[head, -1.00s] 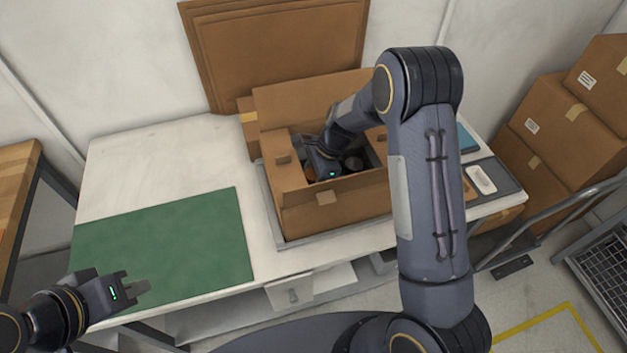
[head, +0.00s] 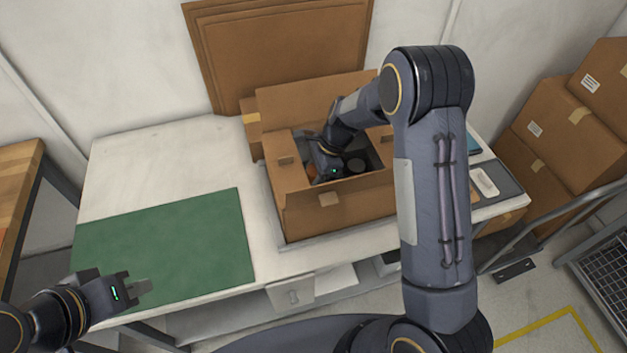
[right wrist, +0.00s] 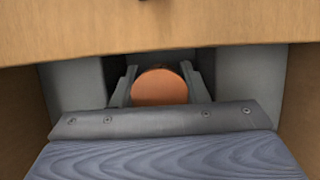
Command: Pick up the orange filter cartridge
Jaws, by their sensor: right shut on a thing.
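The orange filter cartridge (right wrist: 159,87) shows its round orange end in the right wrist view, between the two fingers of my right gripper (right wrist: 160,84), which is shut on it. In the head view my right gripper (head: 326,172) reaches down inside the open cardboard box (head: 335,206), and a bit of orange (head: 311,171) shows beside it. The cartridge's lower part is hidden. My left gripper (head: 139,289) is at the lower left, in front of the green mat, with nothing seen in it; its finger gap is not clear.
The box stands on a white table (head: 165,150) with its flaps open. A green mat (head: 165,245) covers the table's left front. Stacked boxes (head: 545,130) stand beyond.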

